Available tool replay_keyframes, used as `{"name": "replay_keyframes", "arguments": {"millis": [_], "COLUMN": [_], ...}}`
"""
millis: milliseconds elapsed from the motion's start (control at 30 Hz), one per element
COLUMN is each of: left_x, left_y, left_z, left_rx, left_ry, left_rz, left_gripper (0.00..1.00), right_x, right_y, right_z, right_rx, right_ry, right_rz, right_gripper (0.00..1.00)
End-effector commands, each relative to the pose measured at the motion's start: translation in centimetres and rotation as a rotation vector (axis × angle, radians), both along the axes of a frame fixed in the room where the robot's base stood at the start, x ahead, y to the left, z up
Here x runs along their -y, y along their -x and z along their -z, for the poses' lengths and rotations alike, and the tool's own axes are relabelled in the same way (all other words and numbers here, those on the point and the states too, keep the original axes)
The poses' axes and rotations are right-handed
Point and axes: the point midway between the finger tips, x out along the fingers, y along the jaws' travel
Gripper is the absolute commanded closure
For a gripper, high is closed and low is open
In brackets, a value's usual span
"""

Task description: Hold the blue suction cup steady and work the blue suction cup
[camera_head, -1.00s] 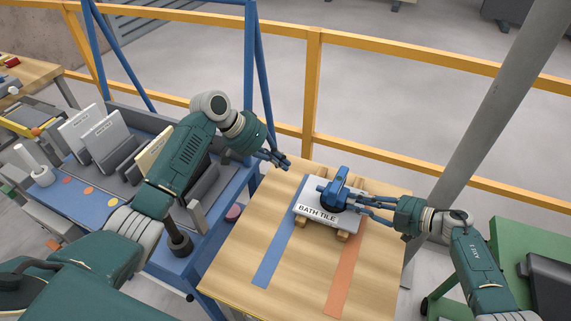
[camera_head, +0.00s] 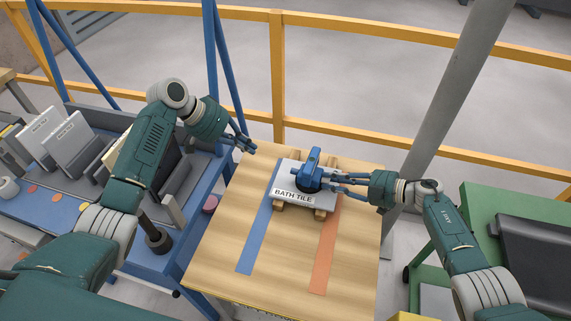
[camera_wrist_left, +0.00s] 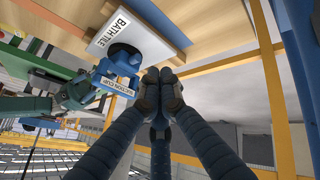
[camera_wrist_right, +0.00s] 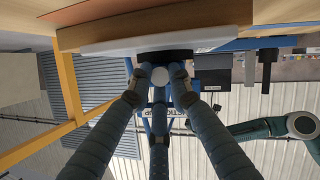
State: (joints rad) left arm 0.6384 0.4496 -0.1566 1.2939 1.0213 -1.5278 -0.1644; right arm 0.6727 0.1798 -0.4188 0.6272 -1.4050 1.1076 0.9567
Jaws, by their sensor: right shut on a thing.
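The blue suction cup (camera_head: 313,160) stands on a pale slab labelled BATH TILE (camera_head: 293,197), with its dark round pad against the slab. My right gripper (camera_head: 330,179) reaches in from the right and is shut on the cup. In the right wrist view its fingers (camera_wrist_right: 161,78) are on both sides of the cup, just by the dark pad (camera_wrist_right: 165,55), and partly hide the body. My left gripper (camera_head: 247,145) is empty and shut, above the table's far left corner, apart from the cup. The left wrist view shows its fingertips together (camera_wrist_left: 161,84) beside the cup (camera_wrist_left: 122,62).
The slab rests on wooden blocks (camera_head: 320,211) on a wooden table (camera_head: 220,255) with a blue strip (camera_head: 258,240) and an orange strip (camera_head: 324,258). A blue rack bench (camera_head: 45,210) stands left, a green cart (camera_head: 480,205) right. A yellow rail (camera_head: 370,139) runs behind.

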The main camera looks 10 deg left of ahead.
Motion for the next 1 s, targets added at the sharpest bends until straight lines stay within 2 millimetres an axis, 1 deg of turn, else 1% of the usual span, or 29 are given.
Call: {"name": "replay_keyframes", "arguments": {"millis": [33, 167, 267, 633, 700, 800, 900, 1000], "left_x": [0.1, 0.5, 1.4, 5.5, 6.7, 7.9, 8.7, 9.1], "left_y": [0.0, -0.2, -0.7, -3.0, -2.9, -2.6, -2.5, -2.4], "left_z": [0.1, 0.8, 2.0, 8.2, 8.1, 8.1, 8.1, 8.1], "left_rx": [0.000, -0.002, -0.004, -0.004, 0.002, 0.001, 0.000, 0.001], "left_ry": [0.000, 0.001, 0.002, 0.001, 0.001, 0.000, 0.001, -0.001], "left_rz": [0.000, 0.000, 0.001, 0.001, 0.004, 0.003, 0.000, 0.000], "left_gripper": [1.00, 1.00, 1.00, 1.00, 1.00, 1.00, 1.00, 1.00], "right_x": [0.1, 0.2, 0.2, 0.2, 0.2, 0.2, 0.2, 0.2], "right_y": [0.3, 0.3, 0.3, 0.3, 0.3, 0.3, 0.3, 0.3], "right_z": [0.7, 0.7, 0.7, 0.7, 0.7, 0.7, 0.7, 0.7], "right_rx": [-0.007, -0.007, -0.007, -0.007, -0.007, -0.007, -0.007, -0.007], "right_ry": [0.012, 0.012, 0.012, 0.011, 0.011, 0.012, 0.012, 0.012], "right_rz": [-0.002, -0.002, -0.002, -0.001, -0.001, 0.000, 0.000, 0.000], "right_gripper": [1.00, 1.00, 1.00, 1.00, 1.00, 1.00, 1.00, 1.00]}}
